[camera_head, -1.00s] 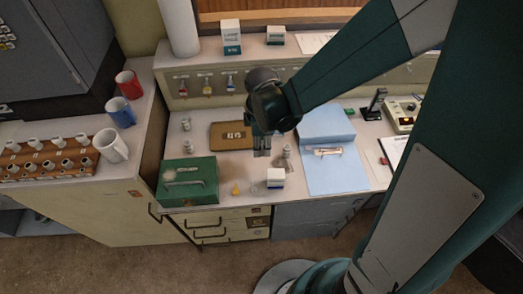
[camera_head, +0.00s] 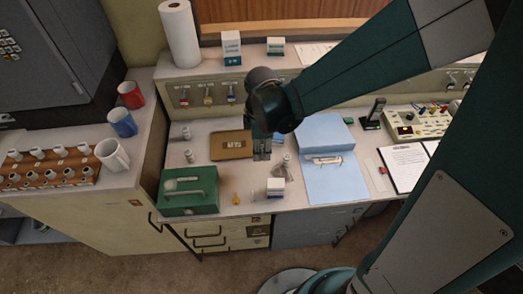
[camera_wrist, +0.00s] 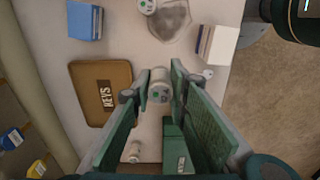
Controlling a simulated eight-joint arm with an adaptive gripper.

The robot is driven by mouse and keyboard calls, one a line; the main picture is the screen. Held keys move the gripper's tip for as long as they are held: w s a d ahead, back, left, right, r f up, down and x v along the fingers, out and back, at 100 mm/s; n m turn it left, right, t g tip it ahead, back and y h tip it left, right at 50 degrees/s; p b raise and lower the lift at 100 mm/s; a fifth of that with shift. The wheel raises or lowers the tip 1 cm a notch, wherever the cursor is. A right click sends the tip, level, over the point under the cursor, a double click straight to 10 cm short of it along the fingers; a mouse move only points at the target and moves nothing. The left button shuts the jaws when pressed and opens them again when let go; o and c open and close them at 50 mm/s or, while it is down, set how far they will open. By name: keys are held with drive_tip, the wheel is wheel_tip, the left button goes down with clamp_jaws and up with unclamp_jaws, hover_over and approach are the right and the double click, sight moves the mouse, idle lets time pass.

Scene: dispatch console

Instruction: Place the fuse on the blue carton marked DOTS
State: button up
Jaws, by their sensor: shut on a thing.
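The fuse (camera_wrist: 160,86), a pale cylinder with green marks on its end, sits between the two green fingers of my gripper (camera_wrist: 166,95) in the wrist view; the gripper is shut on it. In the head view my gripper (camera_head: 262,152) hangs above the desk, right of the brown KEYS tray, and the fuse cannot be made out there. A small blue carton (camera_wrist: 84,22) stands beyond the KEYS tray at the top left of the wrist view. Its marking is not readable, and in the head view it is mostly hidden behind my gripper.
The brown KEYS tray (camera_head: 231,145) and green box (camera_head: 188,192) stand left of the gripper. A white-and-blue carton (camera_head: 275,189) and yellow piece (camera_head: 236,199) are near the front edge. Similar small cylinders (camera_head: 189,156) stand about. A blue folder (camera_head: 328,180) lies right.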

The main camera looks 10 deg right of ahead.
drive_tip(key=shift+w+r, duration=0.1)
drive_tip(key=w+d+r+n+p, duration=0.1)
drive_tip(key=w+d+r+p, duration=0.1)
drive_tip(key=w+d, duration=0.2)
drive_tip(key=w+d+r+n+p, duration=0.1)
drive_tip(key=w+d+r+p, duration=0.2)
drive_tip(key=w, duration=0.7)
drive_tip(key=shift+d, duration=0.55)
drive_tip(key=shift+s+f, duration=0.1)
hover_over(277, 135)
drive_tip(key=shift+f, duration=3.1)
drive_tip(key=shift+f+b, duration=0.45)
drive_tip(key=shift+f, duration=1.4)
drive_tip(key=shift+f, duration=0.15)
